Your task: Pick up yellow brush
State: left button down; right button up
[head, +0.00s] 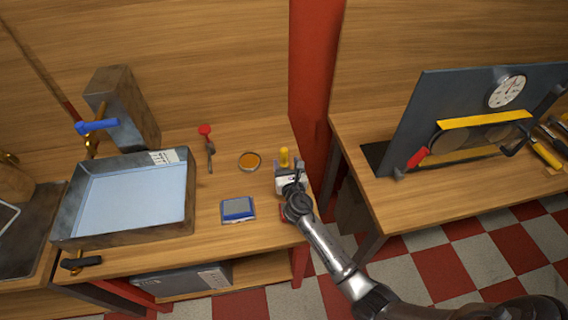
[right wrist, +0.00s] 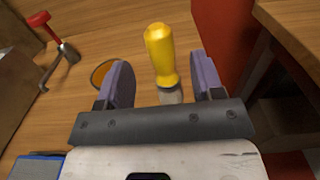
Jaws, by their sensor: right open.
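The yellow brush (head: 284,157) is at the right end of the wooden bench in the head view. In the right wrist view the brush (right wrist: 161,52) shows its yellow handle, with a grey lower part partly hidden behind my gripper. My right gripper (head: 286,180) is at the brush in the head view. In the right wrist view my right gripper (right wrist: 160,82) is open, with the brush between its two purple-padded fingers and a visible gap on each side. My left gripper is not in view.
A blue-grey box (head: 238,209), an orange round tin (head: 250,161) and a red-handled tool (head: 206,140) lie left of the brush. A metal tray (head: 185,215) stands further left. A red post (head: 315,80) rises behind. A second bench (head: 420,205) stands right, across a gap.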

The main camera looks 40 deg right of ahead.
aim_at(285, 158)
jog(key=shift+w+d+f, duration=0.15)
jog(key=shift+w+d, duration=0.05)
jog(key=shift+w, duration=0.15)
jog(key=b+x, duration=0.1)
jog(key=x, duration=0.2)
jog(key=shift+w+d+f, duration=0.1)
jog(key=shift+w, duration=0.1)
jog(key=shift+w+d+b, duration=0.25)
jog(key=shift+w+b, duration=0.05)
jog(key=shift+w, duration=0.1)
jog(key=c, duration=1)
